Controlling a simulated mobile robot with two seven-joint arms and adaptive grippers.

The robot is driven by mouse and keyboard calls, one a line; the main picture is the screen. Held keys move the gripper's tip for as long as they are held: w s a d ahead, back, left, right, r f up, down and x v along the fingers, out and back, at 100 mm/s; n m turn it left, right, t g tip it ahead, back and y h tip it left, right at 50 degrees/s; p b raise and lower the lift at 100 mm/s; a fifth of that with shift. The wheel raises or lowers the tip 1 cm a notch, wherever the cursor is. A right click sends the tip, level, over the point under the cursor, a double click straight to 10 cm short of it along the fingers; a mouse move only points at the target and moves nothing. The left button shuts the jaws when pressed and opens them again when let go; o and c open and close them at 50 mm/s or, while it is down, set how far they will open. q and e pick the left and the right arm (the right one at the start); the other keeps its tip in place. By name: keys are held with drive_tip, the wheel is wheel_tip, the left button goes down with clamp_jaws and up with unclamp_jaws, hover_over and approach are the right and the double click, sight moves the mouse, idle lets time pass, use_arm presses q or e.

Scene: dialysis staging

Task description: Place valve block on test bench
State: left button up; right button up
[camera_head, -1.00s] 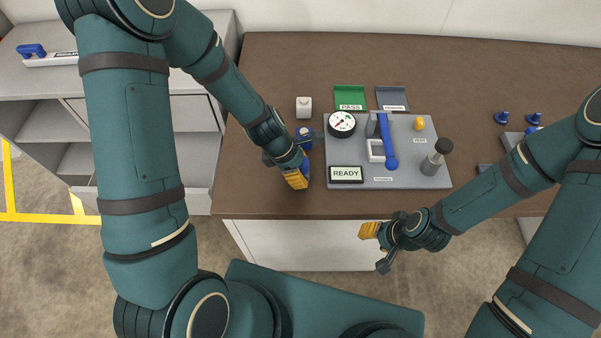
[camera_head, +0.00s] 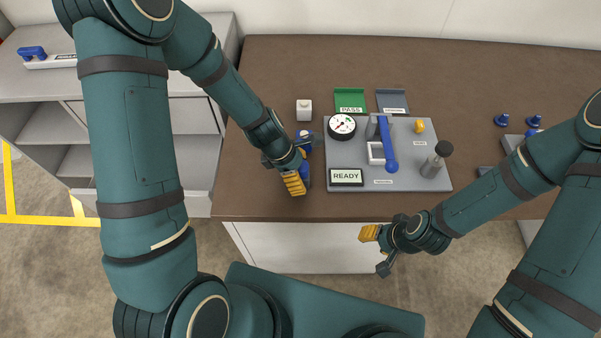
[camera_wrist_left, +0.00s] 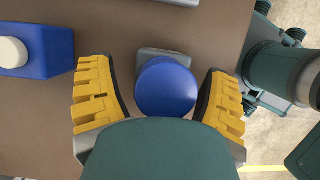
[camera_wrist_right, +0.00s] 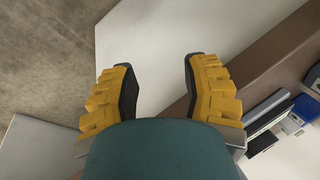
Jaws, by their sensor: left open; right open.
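A round blue knob on a grey block (camera_wrist_left: 165,88), which looks like the valve block, sits between the spread fingers of my left gripper (camera_wrist_left: 160,95). In the head view its blue part (camera_head: 305,172) is mostly hidden by my left gripper (camera_head: 294,172), at the left front of the brown test bench (camera_head: 450,70). The left fingers stand on either side of the knob with gaps showing. My right gripper (camera_head: 377,248) is open and empty in front of the bench edge; it also shows empty in the right wrist view (camera_wrist_right: 157,90).
A grey fixture plate (camera_head: 410,178) with gauge, blue lever and READY sign stands right of the left gripper. Behind it are green (camera_head: 350,99) and grey (camera_head: 391,99) trays. A blue container with white cap (camera_wrist_left: 38,52) is near the left gripper. Blue knobbed parts (camera_head: 502,120) stand right.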

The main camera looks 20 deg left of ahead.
use_arm(q)
drive_tip(key=p+v, duration=0.3)
drive_tip(key=v, duration=0.8)
drive_tip(key=shift+r+p, duration=0.2)
drive_tip(key=shift+p, duration=0.15)
use_arm(e)
drive_tip(key=r, duration=0.2)
drive_tip(key=w+r, duration=0.1)
drive_tip(key=r, duration=0.1)
drive_tip(key=shift+w+d, duration=0.1)
drive_tip(key=shift+w, duration=0.05)
use_arm(q)
drive_tip(key=shift+s, duration=0.15)
